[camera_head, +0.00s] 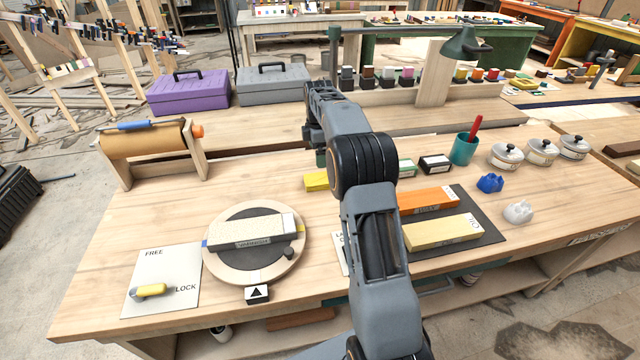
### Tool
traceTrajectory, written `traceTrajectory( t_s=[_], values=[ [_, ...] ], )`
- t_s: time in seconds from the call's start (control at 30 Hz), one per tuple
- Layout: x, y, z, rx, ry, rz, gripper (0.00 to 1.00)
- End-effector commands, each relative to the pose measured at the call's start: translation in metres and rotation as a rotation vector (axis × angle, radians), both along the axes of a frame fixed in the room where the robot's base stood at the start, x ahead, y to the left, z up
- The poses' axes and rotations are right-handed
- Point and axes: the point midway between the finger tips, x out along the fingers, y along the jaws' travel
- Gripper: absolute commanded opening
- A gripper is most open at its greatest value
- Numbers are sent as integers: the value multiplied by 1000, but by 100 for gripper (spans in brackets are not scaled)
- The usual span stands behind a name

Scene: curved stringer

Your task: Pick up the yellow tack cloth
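A yellow block-like item (316,181) lies on the workbench just left of my arm's elbow, its right end partly hidden by the arm. I cannot tell whether it is cloth or a small box. Crumpled cloth-like lumps, one blue (490,184) and one white (518,212), lie at the right; no crumpled yellow one shows, and my arm covers part of the bench. My arm's far end, with my gripper (319,156), is beyond the yellow item, over the back part of the bench. The fingers are too small and hidden to read.
A round turntable (218,266) bears a pale stone. A FREE/LOCK plate (187,255) holds a yellow-handled lever (152,291). A dark mat (488,231) carries orange and tan stones. A teal cup (464,150), lidded pots (541,152) and a paper roll (143,141) stand around. The left-centre bench is clear.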

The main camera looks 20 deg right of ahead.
Motion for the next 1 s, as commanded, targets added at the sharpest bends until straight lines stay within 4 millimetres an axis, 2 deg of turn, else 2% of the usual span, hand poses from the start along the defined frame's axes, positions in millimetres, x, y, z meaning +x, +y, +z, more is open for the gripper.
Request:
traceTrajectory(
  t_s=[0.1, 0.23, 0.53, 0.8, 1.0],
  values=[
    [-1, 0, -23, 0, 2, -1, 99],
    [-1, 0, -42, 0, 1, -2, 99],
    [-1, 0, -60, 0, 0, -3, 99],
    [-6, -1, -95, 0, 1, -3, 99],
    [-5, 0, -108, 0, -2, -3, 99]
  ],
)
